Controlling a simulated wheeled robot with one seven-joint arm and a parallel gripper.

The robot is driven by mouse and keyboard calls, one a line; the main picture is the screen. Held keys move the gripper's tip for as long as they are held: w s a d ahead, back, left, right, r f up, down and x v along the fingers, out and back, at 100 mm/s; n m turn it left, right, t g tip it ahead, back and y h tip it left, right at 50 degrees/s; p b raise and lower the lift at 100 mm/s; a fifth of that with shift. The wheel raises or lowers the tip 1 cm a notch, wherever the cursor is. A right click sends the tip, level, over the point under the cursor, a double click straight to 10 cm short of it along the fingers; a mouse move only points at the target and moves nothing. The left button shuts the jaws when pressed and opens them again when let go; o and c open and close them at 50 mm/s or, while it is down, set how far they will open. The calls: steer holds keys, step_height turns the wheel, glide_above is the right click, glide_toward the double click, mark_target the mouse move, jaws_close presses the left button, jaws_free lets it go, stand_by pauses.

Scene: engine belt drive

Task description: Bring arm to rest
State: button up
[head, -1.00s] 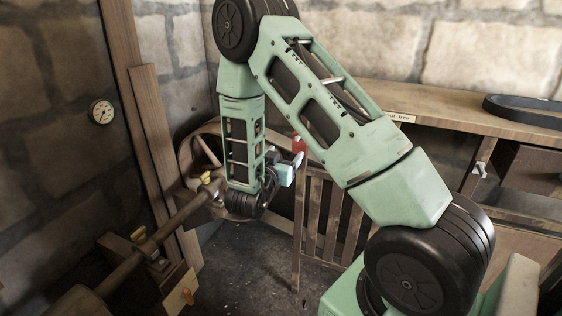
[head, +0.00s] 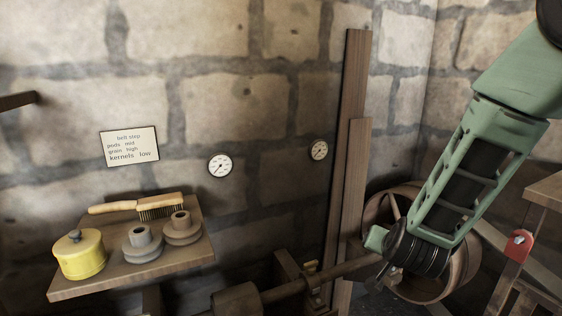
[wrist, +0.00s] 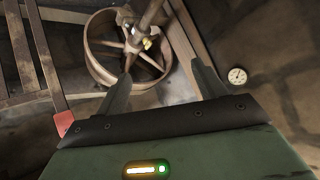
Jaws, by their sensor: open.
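My gripper (wrist: 162,70) is open in the wrist view, with its two dark fingers spread and nothing between them. Beyond the fingers is a spoked wheel (wrist: 97,62) on a shaft (wrist: 152,14). In the head view my arm comes down from the upper right, and its dark wrist joint lies in front of the same wheel (head: 467,262). My fingers cannot be made out in the head view. I cannot tell how far they are from the wheel.
A wall shelf (head: 130,281) at the left holds a yellow pot (head: 80,257), a brush (head: 140,207) and two grey stepped pulleys (head: 142,247). A sign (head: 130,146) and two gauges (head: 220,165) are on the wall. A red-ended lever (head: 518,246) stands at the right.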

steer(key=s+a+r+n+g+y+p, duration=0.1)
steer(key=s+a+r+n+g+y, duration=0.25)
steer(key=s+a, duration=0.4)
steer(key=s+a+r+n+g+y, duration=0.25)
steer(key=s+a+n, duration=0.25)
steer(key=s+a, duration=0.25)
steer(key=s+d+r+n+g+h, duration=0.1)
steer(key=s+d+n+g, duration=0.1)
steer(key=s, duration=0.5)
steer(key=s+d+r+n+g+h, duration=0.1)
steer(key=s+d+n+h, duration=0.1)
steer(key=s, duration=0.5)
steer(key=shift+r+n+g+p, duration=0.15)
steer(key=shift+n+g+p, duration=0.3)
steer(key=shift+n, duration=0.4)
steer(key=shift+s+a, duration=0.1)
